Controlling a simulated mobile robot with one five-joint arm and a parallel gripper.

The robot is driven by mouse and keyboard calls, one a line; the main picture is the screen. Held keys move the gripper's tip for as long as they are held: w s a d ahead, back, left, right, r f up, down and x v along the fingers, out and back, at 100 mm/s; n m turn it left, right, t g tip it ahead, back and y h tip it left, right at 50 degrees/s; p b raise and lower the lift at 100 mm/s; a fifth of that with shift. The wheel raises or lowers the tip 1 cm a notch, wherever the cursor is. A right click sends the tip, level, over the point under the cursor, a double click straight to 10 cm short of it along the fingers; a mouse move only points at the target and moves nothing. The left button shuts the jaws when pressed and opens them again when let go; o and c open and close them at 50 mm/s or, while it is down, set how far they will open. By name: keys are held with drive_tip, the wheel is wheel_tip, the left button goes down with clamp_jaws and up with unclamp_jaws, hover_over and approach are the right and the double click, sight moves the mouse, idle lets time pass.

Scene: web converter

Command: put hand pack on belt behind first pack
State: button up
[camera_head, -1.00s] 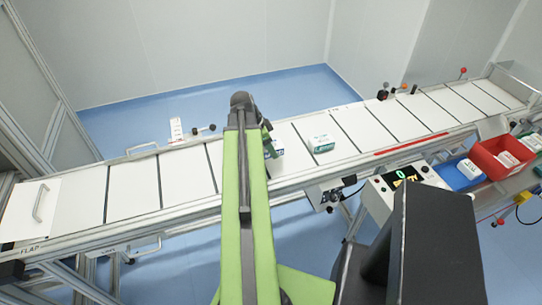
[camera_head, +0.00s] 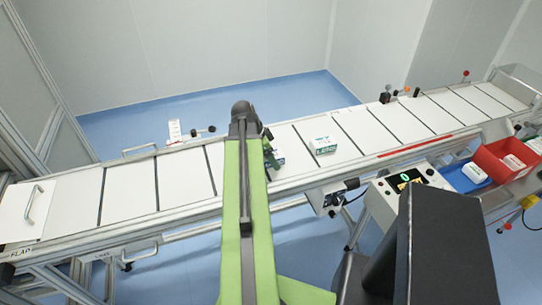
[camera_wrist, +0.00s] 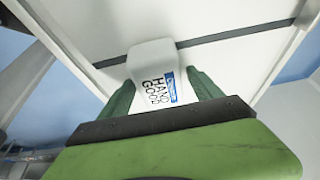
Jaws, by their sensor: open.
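The first pack (camera_head: 323,146), white with green sides, lies on the white slatted belt (camera_head: 185,175). The hand pack (camera_head: 278,160) sits on the belt to its left, with a gap between them, partly hidden by my arm. My gripper (camera_wrist: 161,92) is open, with one green finger on each side of the pack's near part. In the head view my gripper (camera_head: 269,152) is at the hand pack's left side, mostly hidden by my arm.
A blue tray (camera_head: 455,179) with a white pack and a red bin (camera_head: 486,164) with packs stand at the right. A control box (camera_head: 388,203) with a green 0 display stands before the belt. A red strip (camera_head: 414,146) runs along the near edge. The left slats are clear.

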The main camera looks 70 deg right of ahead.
drive_tip(key=p+v, duration=1.1)
drive_tip(key=shift+s+r, duration=0.1)
drive_tip(key=shift+r, duration=0.35)
drive_tip(key=shift+a+r, duration=0.2)
